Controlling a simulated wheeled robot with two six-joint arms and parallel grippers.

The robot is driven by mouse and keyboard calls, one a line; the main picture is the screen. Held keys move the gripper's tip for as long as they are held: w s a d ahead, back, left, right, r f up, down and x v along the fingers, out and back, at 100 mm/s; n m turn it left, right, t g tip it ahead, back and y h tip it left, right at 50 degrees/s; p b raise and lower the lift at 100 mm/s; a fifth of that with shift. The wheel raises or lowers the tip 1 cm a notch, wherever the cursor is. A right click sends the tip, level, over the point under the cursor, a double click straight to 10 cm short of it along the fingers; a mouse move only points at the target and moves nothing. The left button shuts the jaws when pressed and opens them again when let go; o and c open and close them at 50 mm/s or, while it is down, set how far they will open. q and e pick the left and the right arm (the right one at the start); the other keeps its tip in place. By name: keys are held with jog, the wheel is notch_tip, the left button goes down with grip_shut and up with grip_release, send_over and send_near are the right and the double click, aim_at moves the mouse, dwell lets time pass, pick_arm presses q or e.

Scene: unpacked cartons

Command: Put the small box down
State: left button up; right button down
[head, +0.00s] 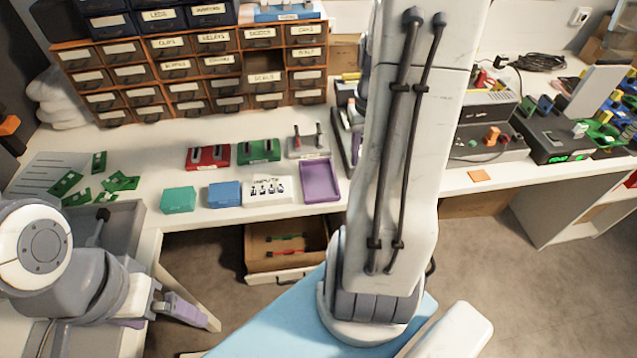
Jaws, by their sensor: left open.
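Several small boxes stand in a row along the front of the white table; I cannot tell which is the task's small box. They are a teal box (178,199), a blue box (224,195), a white labelled box (285,196) and a purple open tray (320,181). My left gripper (190,312) is at the lower left, below the table's front edge and apart from these boxes. It is open, with nothing visible between its fingers. My right gripper is not in view.
A drawer (262,262) stands open under the table. A drawer cabinet (190,75) fills the back left. Red (207,156) and green (258,150) blocks stand behind the boxes. A grey bin (124,214) is at the left. My large white arm link blocks the centre.

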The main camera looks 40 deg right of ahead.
send_over(319, 183)
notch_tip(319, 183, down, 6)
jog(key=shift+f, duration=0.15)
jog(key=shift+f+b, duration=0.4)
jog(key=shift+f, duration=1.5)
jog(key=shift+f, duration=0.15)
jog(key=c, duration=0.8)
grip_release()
